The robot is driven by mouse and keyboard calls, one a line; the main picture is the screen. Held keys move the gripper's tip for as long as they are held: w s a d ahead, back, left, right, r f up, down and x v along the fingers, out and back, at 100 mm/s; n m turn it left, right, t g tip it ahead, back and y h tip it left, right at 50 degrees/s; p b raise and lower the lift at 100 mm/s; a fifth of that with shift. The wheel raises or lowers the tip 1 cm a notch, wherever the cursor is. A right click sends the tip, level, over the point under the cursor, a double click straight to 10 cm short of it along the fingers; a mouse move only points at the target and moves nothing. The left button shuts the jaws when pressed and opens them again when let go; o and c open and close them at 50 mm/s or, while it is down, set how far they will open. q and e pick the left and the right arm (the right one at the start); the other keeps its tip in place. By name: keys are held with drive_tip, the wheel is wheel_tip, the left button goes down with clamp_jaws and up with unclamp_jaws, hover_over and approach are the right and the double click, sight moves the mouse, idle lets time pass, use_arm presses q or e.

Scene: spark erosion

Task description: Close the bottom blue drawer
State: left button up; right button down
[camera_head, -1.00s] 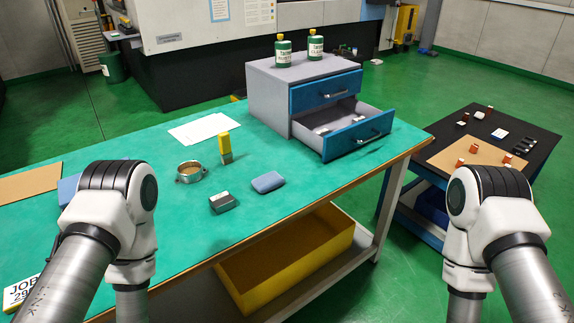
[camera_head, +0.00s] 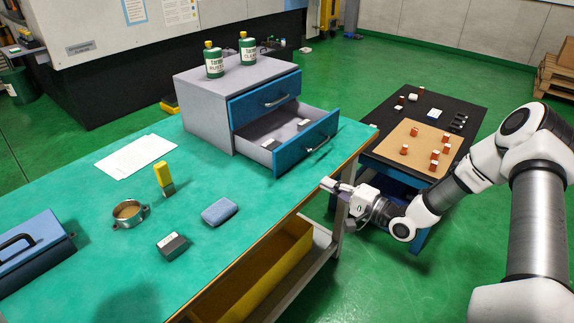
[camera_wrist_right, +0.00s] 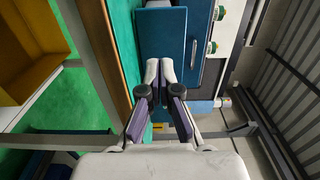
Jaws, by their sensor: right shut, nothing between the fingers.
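The blue cabinet's bottom drawer (camera_head: 292,152) is pulled out, its front standing clear of the grey cabinet (camera_head: 208,118). Its bar handle (camera_head: 318,145) faces the table's right edge. The top blue drawer (camera_head: 262,101) is shut. My right gripper (camera_head: 328,184) is shut and empty, just off the table edge, in front of and below the open drawer's front. In the right wrist view its closed fingertips (camera_wrist_right: 160,68) point at a blue drawer front (camera_wrist_right: 160,32); I cannot tell whether they touch it. My left gripper is out of view.
Two green bottles (camera_head: 214,62) stand on the cabinet. A blue-grey pad (camera_head: 219,211), a dark block (camera_head: 172,245), a metal ring (camera_head: 129,213) and a blue toolbox (camera_head: 32,256) lie on the green table. A dark cart (camera_head: 455,108) stands at right.

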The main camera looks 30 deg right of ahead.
sight(283, 162)
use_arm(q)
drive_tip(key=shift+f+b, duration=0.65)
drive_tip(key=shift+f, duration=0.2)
use_arm(e)
drive_tip(key=x, duration=1.3)
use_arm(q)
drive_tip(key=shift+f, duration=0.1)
use_arm(e)
drive_tip(key=shift+w+f, duration=0.1)
